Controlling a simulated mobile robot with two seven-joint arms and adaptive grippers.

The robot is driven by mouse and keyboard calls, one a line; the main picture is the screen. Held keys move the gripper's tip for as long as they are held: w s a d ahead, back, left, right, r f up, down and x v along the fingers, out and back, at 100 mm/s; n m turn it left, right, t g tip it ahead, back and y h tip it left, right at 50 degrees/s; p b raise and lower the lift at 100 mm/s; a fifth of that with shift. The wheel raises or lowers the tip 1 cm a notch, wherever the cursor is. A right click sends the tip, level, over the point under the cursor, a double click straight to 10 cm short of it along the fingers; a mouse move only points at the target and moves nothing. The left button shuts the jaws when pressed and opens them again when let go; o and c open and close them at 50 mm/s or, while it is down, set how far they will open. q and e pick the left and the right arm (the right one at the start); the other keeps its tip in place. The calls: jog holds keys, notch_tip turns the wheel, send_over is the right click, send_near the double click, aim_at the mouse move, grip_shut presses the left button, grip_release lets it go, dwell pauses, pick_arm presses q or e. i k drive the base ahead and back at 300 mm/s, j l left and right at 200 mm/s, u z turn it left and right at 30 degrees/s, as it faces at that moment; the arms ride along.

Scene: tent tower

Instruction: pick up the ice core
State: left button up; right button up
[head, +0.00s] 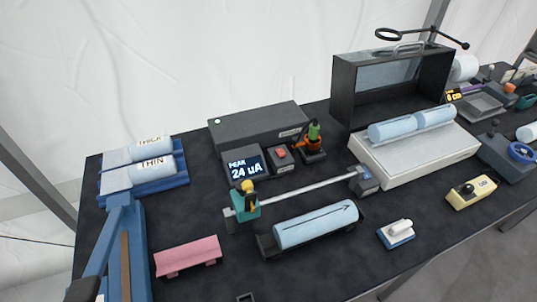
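Two more pale blue cores, a left one (392,129) and a right one (435,116), lie end to end on a white tray (420,155) in front of an open dark box. Two pale cylinders labelled THICK (148,144) and THIN (152,170) rest in a blue rack (172,184) at the left. I cannot make out either gripper, and nothing is seen gripping a core.
A metal rail (305,189) with a teal carriage (244,202) runs just behind the front core. A pink block (187,256) lies to its left, a small blue-and-white block (397,233) to its right. A meter (246,165) reads PEAK 24 uA.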

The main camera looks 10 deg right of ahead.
aim_at(293, 233)
jog(key=l+z, duration=0.2)
jog(key=z, duration=0.4)
jog(key=i+l+z, duration=0.15)
jog(key=l, duration=0.25)
jog(key=l+z, duration=0.15)
jog(key=l, duration=0.25)
jog(key=i+l+z, duration=0.15)
jog(key=l, duration=0.2)
jog(key=i+l+z, duration=0.15)
jog(key=l, duration=0.25)
jog(key=i+l+z, duration=0.1)
jog(key=l, duration=0.25)
jog(key=i+l+z, duration=0.15)
jog(key=i+l, duration=0.25)
jog(key=l, duration=0.15)
jog(key=i+l, duration=0.25)
jog(key=l, duration=0.2)
jog(key=i+l, duration=0.25)
jog(key=l, duration=0.15)
jog(key=i+l, duration=0.25)
jog(key=l, duration=0.2)
jog(key=u, duration=3.4)
jog(key=i+j+u, duration=0.2)
jog(key=i+u, duration=0.2)
jog(key=i+j+u, duration=0.15)
jog(key=i+u, duration=0.25)
jog(key=k, duration=0.1)
